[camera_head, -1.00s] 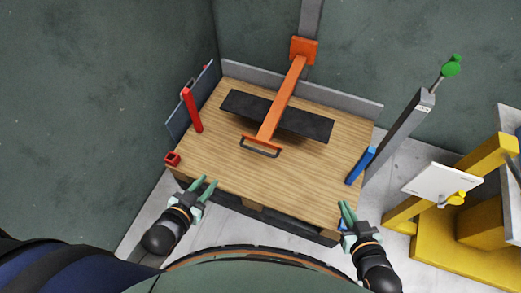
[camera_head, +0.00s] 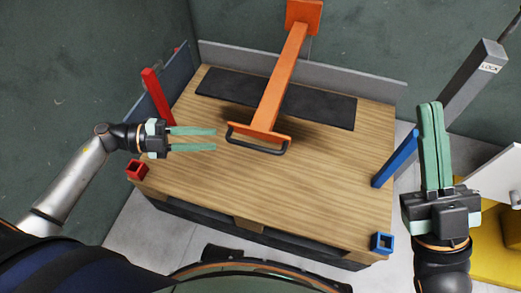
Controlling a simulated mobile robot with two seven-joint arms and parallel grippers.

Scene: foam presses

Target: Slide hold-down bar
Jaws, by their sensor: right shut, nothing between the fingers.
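The orange hold-down bar (camera_head: 279,85) reaches from an orange bracket (camera_head: 304,14) at the back out over the wooden table top. Its front end carries a dark handle (camera_head: 258,146). A dark flat pad (camera_head: 325,107) lies on the table beneath the bar. My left gripper (camera_head: 215,139) is left of the handle, pointing right, with its two green fingers apart and nothing between them. A small gap separates its fingertips from the handle. My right gripper (camera_head: 432,105) is at the right, beyond the table's right edge, pointing up, its fingers together and empty.
The wooden table top (camera_head: 300,205) is bare at the front. A red post (camera_head: 157,97) and red block (camera_head: 137,170) stand at left, a blue post (camera_head: 395,158) and blue block (camera_head: 382,243) at right. A grey "LOCK" post (camera_head: 475,80) rises behind my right gripper.

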